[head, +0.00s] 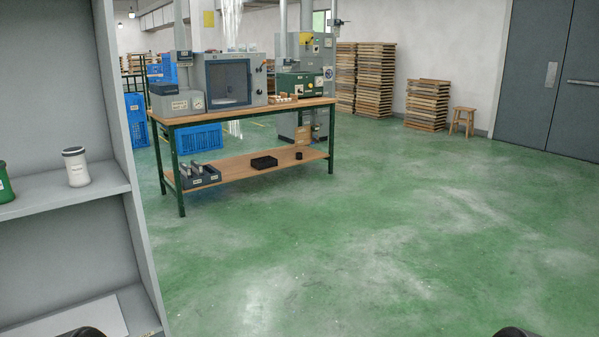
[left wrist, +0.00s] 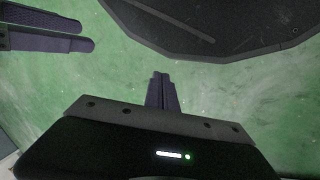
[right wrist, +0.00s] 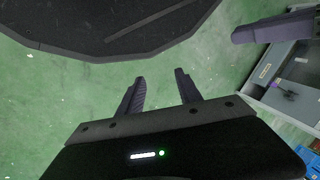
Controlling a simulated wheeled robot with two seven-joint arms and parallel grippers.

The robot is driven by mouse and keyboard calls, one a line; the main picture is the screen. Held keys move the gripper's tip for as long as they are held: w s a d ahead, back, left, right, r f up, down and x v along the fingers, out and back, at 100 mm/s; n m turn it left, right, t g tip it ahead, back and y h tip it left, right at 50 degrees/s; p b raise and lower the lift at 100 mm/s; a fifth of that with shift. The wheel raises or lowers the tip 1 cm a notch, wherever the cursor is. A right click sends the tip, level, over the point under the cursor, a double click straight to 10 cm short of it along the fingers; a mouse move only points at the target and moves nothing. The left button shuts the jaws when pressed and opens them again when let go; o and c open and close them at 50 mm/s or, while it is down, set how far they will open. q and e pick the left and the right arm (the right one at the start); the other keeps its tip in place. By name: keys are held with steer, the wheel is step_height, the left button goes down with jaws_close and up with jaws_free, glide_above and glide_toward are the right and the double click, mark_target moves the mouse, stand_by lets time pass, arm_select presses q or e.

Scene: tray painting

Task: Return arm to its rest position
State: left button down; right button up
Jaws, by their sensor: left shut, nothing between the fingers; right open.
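My left gripper (left wrist: 161,76) is shut and empty in the left wrist view, its two fingers together above the green floor. My right gripper (right wrist: 159,76) is open and empty in the right wrist view, with a clear gap between its fingers and floor below. Its two spread fingers also show at the upper left of the left wrist view (left wrist: 72,30). The left gripper's fingers also show at the upper right of the right wrist view (right wrist: 275,26). In the head view only dark rounded parts of my arms show at the bottom edge; both grippers are out of that picture.
A grey shelf unit (head: 70,205) stands close at the left, holding a white jar (head: 76,170) and a green can (head: 4,184). A workbench (head: 250,110) with machines stands ahead. Wooden stacks (head: 375,80) and a stool (head: 462,120) are farther back. Open green floor (head: 400,230) lies at the right.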

step_height(320, 180, up, 20)
steer(key=s+a+p, duration=0.1)
steer(key=p, duration=1.6)
steer(key=shift+s+a+f, duration=0.15)
steer(key=shift+c, duration=0.6)
